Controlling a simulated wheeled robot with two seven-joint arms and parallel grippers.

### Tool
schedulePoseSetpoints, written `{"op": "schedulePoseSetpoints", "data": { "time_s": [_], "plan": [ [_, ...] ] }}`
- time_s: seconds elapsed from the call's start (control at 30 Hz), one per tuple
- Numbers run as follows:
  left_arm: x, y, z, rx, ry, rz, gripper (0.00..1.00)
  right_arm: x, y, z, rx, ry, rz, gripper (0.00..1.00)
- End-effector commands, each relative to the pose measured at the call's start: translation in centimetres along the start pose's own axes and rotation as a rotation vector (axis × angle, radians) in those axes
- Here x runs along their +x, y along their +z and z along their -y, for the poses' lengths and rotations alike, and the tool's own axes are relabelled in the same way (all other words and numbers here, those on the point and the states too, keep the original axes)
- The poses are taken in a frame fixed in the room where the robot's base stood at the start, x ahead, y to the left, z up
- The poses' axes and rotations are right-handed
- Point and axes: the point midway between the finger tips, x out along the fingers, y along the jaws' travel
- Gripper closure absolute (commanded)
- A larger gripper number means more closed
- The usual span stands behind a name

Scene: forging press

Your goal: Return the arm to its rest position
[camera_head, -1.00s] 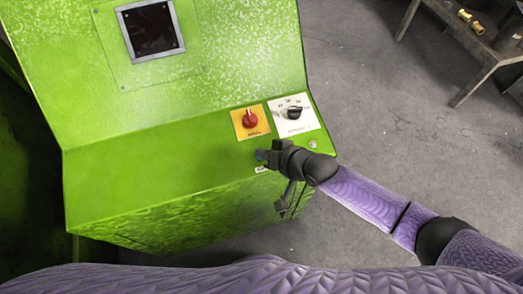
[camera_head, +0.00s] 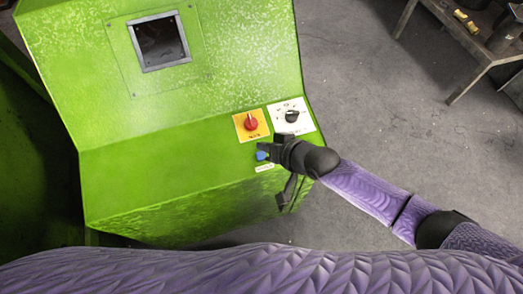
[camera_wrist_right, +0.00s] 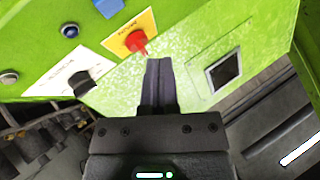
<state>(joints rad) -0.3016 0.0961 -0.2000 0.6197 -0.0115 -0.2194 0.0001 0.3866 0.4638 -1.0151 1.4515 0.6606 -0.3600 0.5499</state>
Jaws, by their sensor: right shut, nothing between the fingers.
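My right gripper (camera_head: 266,150) is shut and empty, above the lower right part of the green control console (camera_head: 130,180). In the head view its fingertips are close to a blue button (camera_head: 261,156). In the right wrist view the shut fingers (camera_wrist_right: 158,64) point towards the panel, with their tips just below the red knob (camera_wrist_right: 137,41) in the picture. The blue button (camera_wrist_right: 70,31) is apart from the fingers there. Contact with the panel cannot be told. My right arm reaches in from the right. My left gripper is out of view.
The console carries a red knob on a yellow plate (camera_head: 242,133), a black rotary knob (camera_head: 291,116) on a white plate, and a dark framed screen (camera_head: 160,42). A metal table (camera_head: 470,62) with parts stands at the upper right. The floor (camera_head: 365,110) between is clear.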

Motion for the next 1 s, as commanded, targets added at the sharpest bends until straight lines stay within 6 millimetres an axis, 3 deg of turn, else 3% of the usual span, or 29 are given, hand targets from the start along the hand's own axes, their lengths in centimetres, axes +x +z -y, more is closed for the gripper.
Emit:
{"op": "schedulePoseSetpoints", "data": {
  "time_s": [0.23, 0.37, 0.43, 0.53, 0.8, 1.0],
  "plan": [
    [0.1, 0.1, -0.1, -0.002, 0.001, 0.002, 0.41, 0.0, 0.4, 0.4, -0.003, -0.005, 0.007, 1.00],
    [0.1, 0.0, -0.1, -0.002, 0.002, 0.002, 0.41, -1.3, 2.6, 3.9, -0.052, -0.009, 0.067, 1.00],
    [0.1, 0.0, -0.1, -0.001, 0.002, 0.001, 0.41, -3.1, 3.5, 4.9, -0.089, 0.030, 0.100, 1.00],
    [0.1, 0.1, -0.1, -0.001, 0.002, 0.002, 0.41, -6.1, 4.4, 4.5, -0.123, 0.125, 0.147, 1.00],
    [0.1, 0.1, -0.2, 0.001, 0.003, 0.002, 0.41, -15.4, 7.7, 0.1, -0.111, 0.434, 0.327, 1.00],
    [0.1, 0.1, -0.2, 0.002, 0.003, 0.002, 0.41, -21.7, 10.5, -2.1, -0.062, 0.615, 0.475, 1.00]
  ]
}}
